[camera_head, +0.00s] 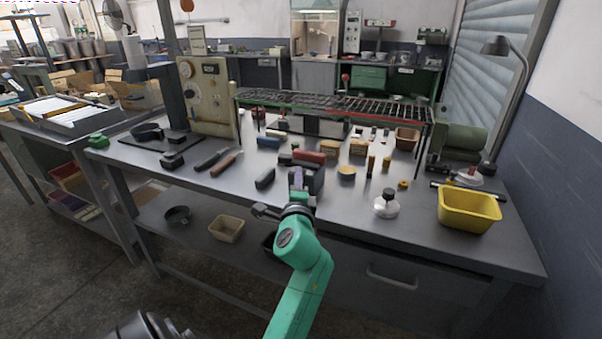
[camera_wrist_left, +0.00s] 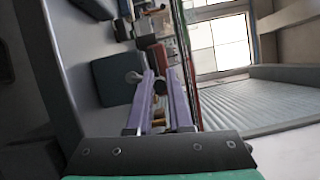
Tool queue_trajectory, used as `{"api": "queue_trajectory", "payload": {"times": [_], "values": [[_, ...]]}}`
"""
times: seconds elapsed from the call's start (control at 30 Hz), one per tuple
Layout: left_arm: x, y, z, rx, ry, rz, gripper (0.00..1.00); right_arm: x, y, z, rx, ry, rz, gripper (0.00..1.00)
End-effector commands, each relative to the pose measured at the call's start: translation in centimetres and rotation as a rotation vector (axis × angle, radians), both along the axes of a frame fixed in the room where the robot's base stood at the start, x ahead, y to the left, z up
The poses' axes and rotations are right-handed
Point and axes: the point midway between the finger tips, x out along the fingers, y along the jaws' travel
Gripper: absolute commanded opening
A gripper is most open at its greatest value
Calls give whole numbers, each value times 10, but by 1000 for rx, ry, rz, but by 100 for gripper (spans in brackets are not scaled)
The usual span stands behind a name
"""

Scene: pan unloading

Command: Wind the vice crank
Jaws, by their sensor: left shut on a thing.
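The vice (camera_head: 316,180) is a dark grey block at the front edge of the workbench, in the middle of the head view. A dark blue-grey block, which looks like its body, shows left of the fingers in the left wrist view (camera_wrist_left: 113,78). My left gripper (camera_head: 297,176), with purple fingers on a green arm, is in front of the vice at its near face. In the left wrist view its fingers (camera_wrist_left: 160,82) are close together, shut on the vice crank. The crank is mostly hidden between and behind the fingers.
A red item (camera_head: 309,156) lies just behind the vice. A dark block (camera_head: 265,179) sits to its left, and a yellow tin (camera_head: 346,173) and a white-based flask (camera_head: 387,205) to its right. A yellow bin (camera_head: 468,209) stands at the right. A long rack (camera_head: 335,103) spans the back.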

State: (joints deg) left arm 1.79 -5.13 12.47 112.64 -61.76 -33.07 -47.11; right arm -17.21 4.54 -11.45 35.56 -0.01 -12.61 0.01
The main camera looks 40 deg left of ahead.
Motion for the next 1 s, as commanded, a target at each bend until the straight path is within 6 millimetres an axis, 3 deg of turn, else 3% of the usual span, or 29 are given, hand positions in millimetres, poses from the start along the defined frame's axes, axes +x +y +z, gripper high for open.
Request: {"api": "queue_trajectory", "payload": {"times": [0.2, 0.73, 0.77, 0.8, 0.83, 1.0], "values": [[-1, 3, 3, -70, -27, 1, 0, 0, 0, 11, 0, 0, 0, 50], [-2, 4, 2, -95, -35, 2, 0, 0, 0, 12, 0, 1, 0, 50], [-2, 4, 2, -95, -35, 2, 26, 0, 0, 12, 0, 1, 0, 50], [-2, 4, 2, -95, -35, 2, 41, 0, 0, 12, 0, 1, 0, 50], [-2, 4, 2, -95, -35, 2, 48, 0, 0, 12, 0, 1, 0, 50], [-2, 4, 1, -95, -34, 1, 48, 0, 0, 12, 0, 1, 0, 50]]}}
